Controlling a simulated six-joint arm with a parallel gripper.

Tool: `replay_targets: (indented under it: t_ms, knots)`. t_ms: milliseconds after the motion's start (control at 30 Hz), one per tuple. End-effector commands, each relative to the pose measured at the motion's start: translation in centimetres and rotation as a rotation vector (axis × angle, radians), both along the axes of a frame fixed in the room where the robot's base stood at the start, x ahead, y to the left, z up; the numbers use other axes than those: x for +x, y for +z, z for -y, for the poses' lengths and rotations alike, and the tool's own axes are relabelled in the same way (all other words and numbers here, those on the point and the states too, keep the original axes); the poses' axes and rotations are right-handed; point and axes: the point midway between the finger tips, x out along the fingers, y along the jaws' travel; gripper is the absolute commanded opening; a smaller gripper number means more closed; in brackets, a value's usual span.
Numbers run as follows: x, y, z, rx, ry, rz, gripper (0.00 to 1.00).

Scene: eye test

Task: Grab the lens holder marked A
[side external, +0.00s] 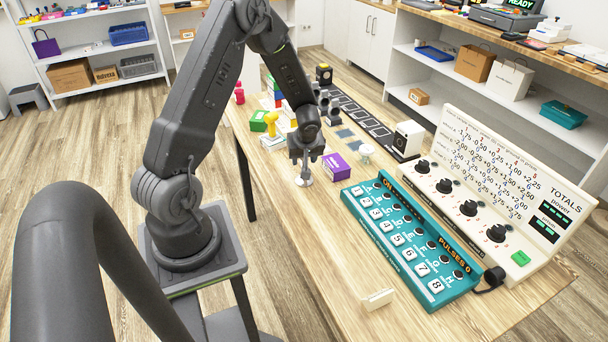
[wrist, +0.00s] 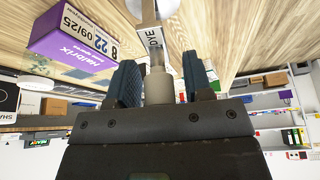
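No lens holder with a readable A shows in either view. In the side view my gripper (side external: 305,150) points down over the table, above a small stand with a round pale base (side external: 303,181). In the wrist view my gripper (wrist: 162,85) has its two blue-padded fingers apart. A beige cylinder (wrist: 159,90) on a silver post with a label that seems to read "DYE" stands between them. A gap shows on its right side; contact on the left is unclear. A similar pale stand (side external: 365,150) is to the right in the side view.
A purple box (side external: 336,166) stands close beside my gripper; it also shows in the wrist view (wrist: 70,45). A teal panel (side external: 410,245) and a white knob board (side external: 500,170) fill the right. A dark strip (side external: 360,115) and colored items lie behind. The near table is mostly clear.

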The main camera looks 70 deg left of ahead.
Motion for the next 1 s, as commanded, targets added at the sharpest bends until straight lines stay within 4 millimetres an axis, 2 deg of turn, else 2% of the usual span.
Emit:
replay_targets:
  t_ms: [67, 467, 833, 1000]
  knots:
    - [0.0, 0.0, 0.0, 0.000, 0.000, 0.000, 0.39]
    - [0.0, 0.0, 0.0, 0.000, 0.000, 0.000, 0.00]
    - [0.0, 0.1, 0.0, 0.001, 0.000, 0.000, 0.00]
    - [0.0, 1.1, 0.0, 0.002, 0.002, 0.001, 0.00]
